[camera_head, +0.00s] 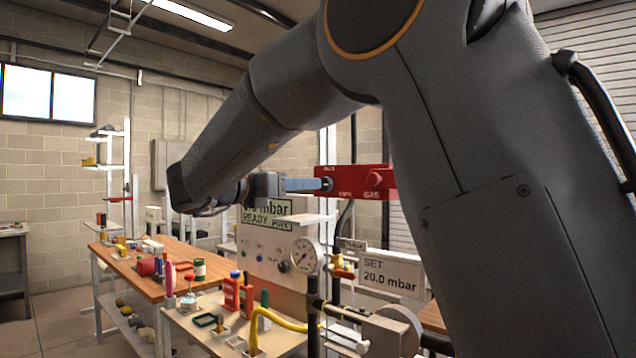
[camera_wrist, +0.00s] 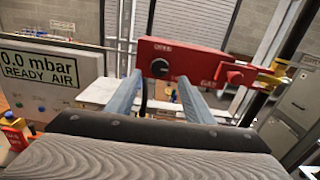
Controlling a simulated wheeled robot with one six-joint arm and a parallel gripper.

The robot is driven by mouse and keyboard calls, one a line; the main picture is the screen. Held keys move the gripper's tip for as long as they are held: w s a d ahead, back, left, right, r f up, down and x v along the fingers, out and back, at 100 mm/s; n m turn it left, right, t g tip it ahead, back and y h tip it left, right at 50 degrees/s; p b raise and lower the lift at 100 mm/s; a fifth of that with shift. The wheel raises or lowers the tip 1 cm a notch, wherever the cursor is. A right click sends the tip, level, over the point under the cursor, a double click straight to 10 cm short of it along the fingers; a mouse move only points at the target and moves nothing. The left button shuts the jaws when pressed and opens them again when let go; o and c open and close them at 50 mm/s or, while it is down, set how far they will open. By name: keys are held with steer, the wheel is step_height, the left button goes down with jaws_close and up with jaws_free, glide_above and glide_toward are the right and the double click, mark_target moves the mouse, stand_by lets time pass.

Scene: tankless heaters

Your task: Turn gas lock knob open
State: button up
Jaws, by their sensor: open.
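The red gas lock box (camera_head: 350,172) is level with my gripper in the head view. In the wrist view the box (camera_wrist: 205,58) spans the upper middle, with a label above its dark round knob (camera_wrist: 160,67) and "GAS" lettering to the right. A red knob (camera_wrist: 235,77) sits farther right on the box. My gripper (camera_wrist: 159,80) is open, its two blue-grey fingers pointing at the box on either side of the dark knob. In the head view the gripper (camera_head: 318,184) has its fingertips at the box's left part. Whether the fingers touch the knob cannot be told.
A panel (camera_wrist: 50,70) reading "0.0 mbar READY AIR" stands left in the wrist view. A pressure gauge (camera_head: 306,254) and a "SET 20.0 mbar" sign (camera_head: 392,275) are below the box. A yellow fitting (camera_wrist: 272,78) is at its right end. A cluttered wooden bench (camera_head: 128,268) stands left.

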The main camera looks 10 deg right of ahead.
mark_target(323, 183)
steer(key=p+x, duration=0.2)
steer(key=x, duration=0.5)
steer(key=shift+c, duration=0.2)
steer(key=c, duration=1)
